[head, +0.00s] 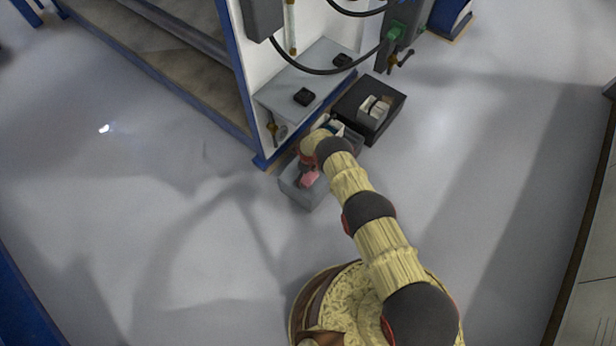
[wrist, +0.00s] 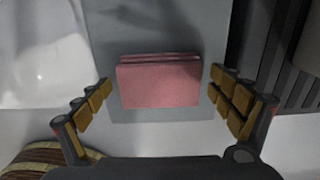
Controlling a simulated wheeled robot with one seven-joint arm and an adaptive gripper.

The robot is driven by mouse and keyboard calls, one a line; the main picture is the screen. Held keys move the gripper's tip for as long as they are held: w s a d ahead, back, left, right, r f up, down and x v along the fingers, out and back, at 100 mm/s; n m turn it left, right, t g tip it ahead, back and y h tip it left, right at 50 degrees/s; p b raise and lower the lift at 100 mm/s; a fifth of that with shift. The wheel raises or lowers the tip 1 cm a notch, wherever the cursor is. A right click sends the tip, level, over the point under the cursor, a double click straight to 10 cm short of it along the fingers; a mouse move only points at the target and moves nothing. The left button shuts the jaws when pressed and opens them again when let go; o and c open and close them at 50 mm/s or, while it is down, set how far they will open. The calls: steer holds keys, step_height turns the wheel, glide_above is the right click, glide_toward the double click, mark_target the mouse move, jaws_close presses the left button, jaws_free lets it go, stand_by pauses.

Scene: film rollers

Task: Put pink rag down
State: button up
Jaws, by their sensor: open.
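The pink rag (wrist: 159,84) is a folded, flat bundle lying on a grey surface (wrist: 165,28) in the wrist view. My gripper (wrist: 160,92) is open, with one finger to the left of the rag and one to the right. A gap shows between each finger and the rag. In the head view the rag (head: 309,178) shows as a small pink patch on a grey box (head: 305,194), partly covered by my arm. My gripper is mostly hidden behind my own arm there.
A black box (head: 369,108) with light items stands behind and to the right. A blue-and-white machine frame (head: 262,163) with hanging black cables rises close behind the grey box. A ribbed dark thing (wrist: 271,55) is at the wrist view's right. Floor at left and right is clear.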

mark_target(308, 176)
step_height(308, 176, up, 8)
steer(key=p, duration=0.3)
steer(key=shift+f, duration=0.1)
stand_by(0.4)
